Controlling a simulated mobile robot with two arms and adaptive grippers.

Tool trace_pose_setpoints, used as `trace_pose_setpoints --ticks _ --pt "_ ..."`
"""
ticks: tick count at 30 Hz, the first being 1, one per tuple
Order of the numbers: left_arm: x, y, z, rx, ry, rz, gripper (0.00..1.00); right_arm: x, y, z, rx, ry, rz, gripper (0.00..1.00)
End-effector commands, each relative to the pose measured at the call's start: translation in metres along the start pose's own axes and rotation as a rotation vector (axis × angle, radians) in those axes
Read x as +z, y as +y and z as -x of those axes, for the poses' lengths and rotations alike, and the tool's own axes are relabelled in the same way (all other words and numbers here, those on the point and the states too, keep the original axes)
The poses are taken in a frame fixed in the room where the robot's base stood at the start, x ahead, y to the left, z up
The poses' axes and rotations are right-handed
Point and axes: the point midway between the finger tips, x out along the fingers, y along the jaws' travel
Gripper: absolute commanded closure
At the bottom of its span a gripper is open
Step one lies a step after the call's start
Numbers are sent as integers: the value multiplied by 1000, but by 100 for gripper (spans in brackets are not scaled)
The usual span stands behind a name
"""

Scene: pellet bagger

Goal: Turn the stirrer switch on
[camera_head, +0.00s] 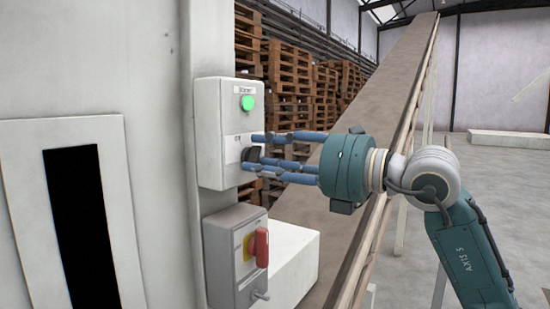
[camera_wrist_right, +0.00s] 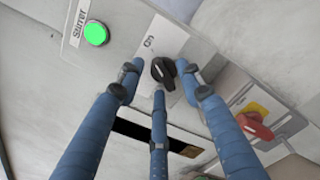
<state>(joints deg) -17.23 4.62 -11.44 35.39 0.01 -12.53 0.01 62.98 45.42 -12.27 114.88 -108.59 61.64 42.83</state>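The stirrer switch is a black rotary knob (camera_head: 251,155) on a light grey box (camera_head: 211,135) fixed to the machine's side. It shows more fully in the wrist view (camera_wrist_right: 163,70), below a label that seems to read "On". Its grip bar looks slanted there. Above it, a green lamp (camera_head: 248,103) glows bright under the "Stirrer" label; it also shows in the wrist view (camera_wrist_right: 96,33). My right gripper (camera_head: 254,153) is open, its three blue fingers spread around the knob. In the wrist view, gaps show between fingertips and knob. My left gripper is out of view.
Below is a grey box (camera_head: 222,263) with a red handle (camera_head: 261,247) on a yellow plate and a small toggle (camera_head: 261,296). A sloping conveyor (camera_head: 385,100) runs behind my arm. Pallet stacks (camera_head: 288,75) stand farther back. Open floor lies right.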

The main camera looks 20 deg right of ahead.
Motion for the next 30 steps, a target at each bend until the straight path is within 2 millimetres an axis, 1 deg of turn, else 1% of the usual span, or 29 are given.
trace_pose_setpoints --ticks 2,5,12,15,18,21,24,30 --pt "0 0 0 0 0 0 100 0 -1 6 -3 -1 0 64" --pt "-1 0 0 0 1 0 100 0 -2 20 -4 -1 2 64" --pt "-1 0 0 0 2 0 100 -1 -2 72 -7 0 1 64" --pt "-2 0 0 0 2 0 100 0 -2 92 -6 0 -1 64" --pt "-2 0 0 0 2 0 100 0 -2 105 -3 -1 -2 64" --pt "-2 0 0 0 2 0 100 0 -1 114 -1 -1 -1 64" --pt "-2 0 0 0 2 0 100 0 -1 118 -1 0 0 64" --pt "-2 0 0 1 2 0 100 0 0 119 1 -1 0 64"
